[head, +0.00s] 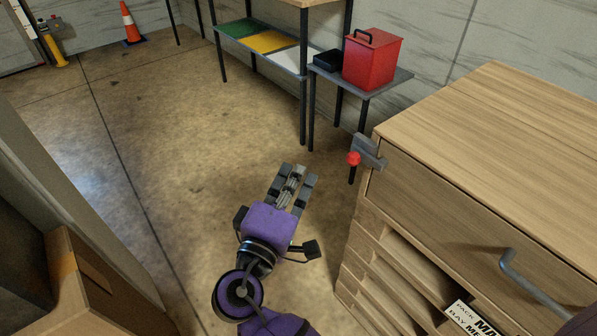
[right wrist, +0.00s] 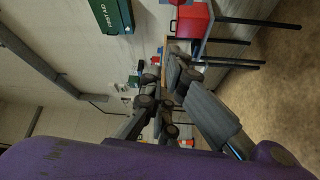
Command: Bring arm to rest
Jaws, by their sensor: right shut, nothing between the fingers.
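My right gripper (head: 291,184) is in the middle of the head view, on a purple wrist, held above the bare floor to the left of the wooden cabinet. Its fingers are shut with nothing between them. In the right wrist view the dark fingers (right wrist: 172,95) reach away from the purple wrist, in front of the far wall and shelves. My left gripper does not show in either view.
A wooden cabinet (head: 480,110) with a metal handle (head: 530,285) stands close on the right. A red-knobbed lever (head: 353,160) juts from its corner. A red box (head: 372,60) sits on a side table. A cardboard box (head: 75,290) is lower left. Open floor (head: 170,130) lies between.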

